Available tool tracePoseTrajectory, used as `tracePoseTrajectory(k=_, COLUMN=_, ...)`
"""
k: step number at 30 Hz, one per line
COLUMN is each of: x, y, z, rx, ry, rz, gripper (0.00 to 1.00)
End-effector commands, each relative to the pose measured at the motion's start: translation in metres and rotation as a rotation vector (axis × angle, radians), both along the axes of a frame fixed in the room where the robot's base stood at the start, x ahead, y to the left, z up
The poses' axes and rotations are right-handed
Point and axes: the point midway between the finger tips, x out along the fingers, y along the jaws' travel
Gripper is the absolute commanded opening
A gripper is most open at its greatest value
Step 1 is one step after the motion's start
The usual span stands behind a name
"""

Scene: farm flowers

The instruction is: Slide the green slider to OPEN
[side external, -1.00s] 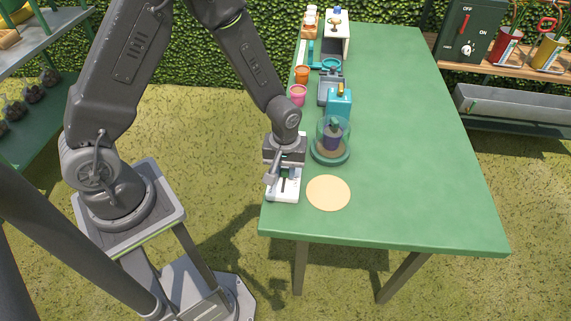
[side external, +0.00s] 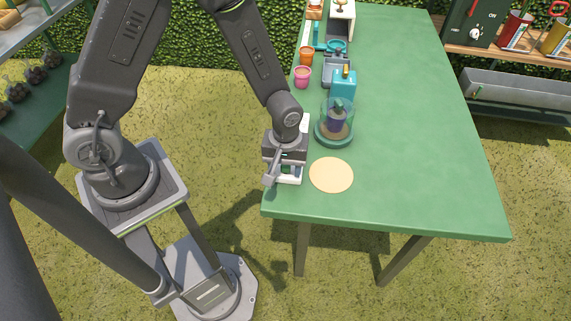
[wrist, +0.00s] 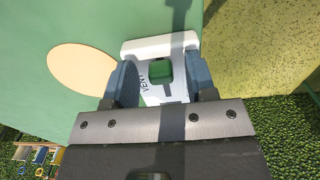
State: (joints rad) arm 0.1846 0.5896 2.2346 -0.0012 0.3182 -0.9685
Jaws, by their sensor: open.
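The green slider (wrist: 160,69) sits in a slot on a white base (wrist: 160,44) that carries the word VENT, in the wrist view. The slider is near the slot's far end as seen there. My gripper (wrist: 161,66) is open, with one finger on each side of the slider. I cannot tell whether either finger touches it. In the side view, my gripper (side external: 284,172) is low over the near part of the white base (side external: 304,124) and hides the slider. No OPEN mark is readable.
A round tan mat (side external: 331,175) lies right of the base. A glass dome on a green stand (side external: 334,134) and a turquoise box (side external: 344,83) stand behind it. Pink (side external: 302,76) and orange pots line the left edge. The right of the green table (side external: 430,150) is clear.

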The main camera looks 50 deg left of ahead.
Motion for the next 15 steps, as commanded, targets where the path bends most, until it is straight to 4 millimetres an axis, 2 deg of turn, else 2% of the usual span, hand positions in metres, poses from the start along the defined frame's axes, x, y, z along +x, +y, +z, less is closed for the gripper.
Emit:
tracePoseTrajectory(k=4, x=0.001, y=0.0, z=0.002, rx=0.0, ry=-0.001, rz=0.0, gripper=0.51)
tracePoseTrajectory(k=8, x=0.001, y=0.0, z=0.014, rx=-0.001, ry=-0.005, rz=0.0, gripper=0.51)
tracePoseTrajectory(k=15, x=0.001, y=0.0, z=0.063, rx=-0.001, ry=-0.008, rz=0.0, gripper=0.51)
